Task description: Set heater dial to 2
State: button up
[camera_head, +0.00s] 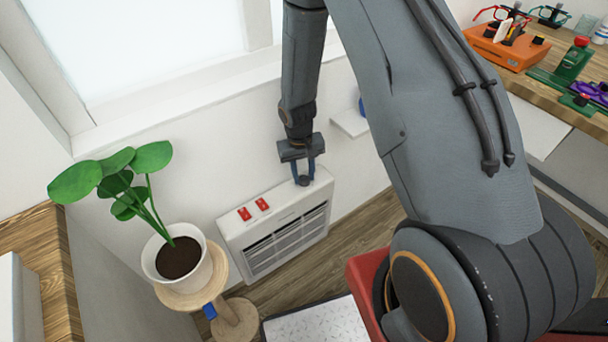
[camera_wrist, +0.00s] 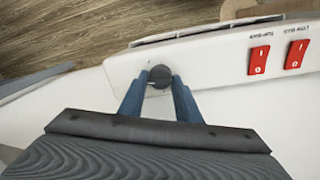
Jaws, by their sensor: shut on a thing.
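The white heater (camera_head: 283,228) stands on the floor against the wall below the window, with a grille on its front. Its dark round dial (camera_wrist: 160,75) is on the top face, at the end away from two red switches. The heater top (camera_wrist: 228,70) also shows in the wrist view. My gripper (camera_head: 303,180) points down at the heater's right end and is shut on the dial, one blue finger on each side of it. The dial's number marks cannot be read in either view.
Two red switches (camera_wrist: 277,60) sit on the heater top. A potted plant (camera_head: 180,258) on a wooden stand (camera_head: 228,318) is left of the heater. A small white shelf (camera_head: 350,124) is on the wall to the right. A wooden table (camera_head: 540,85) with an orange box (camera_head: 507,45) stands far right.

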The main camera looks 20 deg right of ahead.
aim_at(302, 178)
jog(key=shift+a, duration=0.15)
jog(key=o, duration=1)
jog(key=shift+r, duration=0.1)
jog(key=shift+r, duration=0.3)
jog(key=shift+a+r+b, duration=0.2)
jog(key=shift+r+b, duration=0.25)
jog(key=shift+r, duration=3.05)
jog(key=shift+r, duration=0.1)
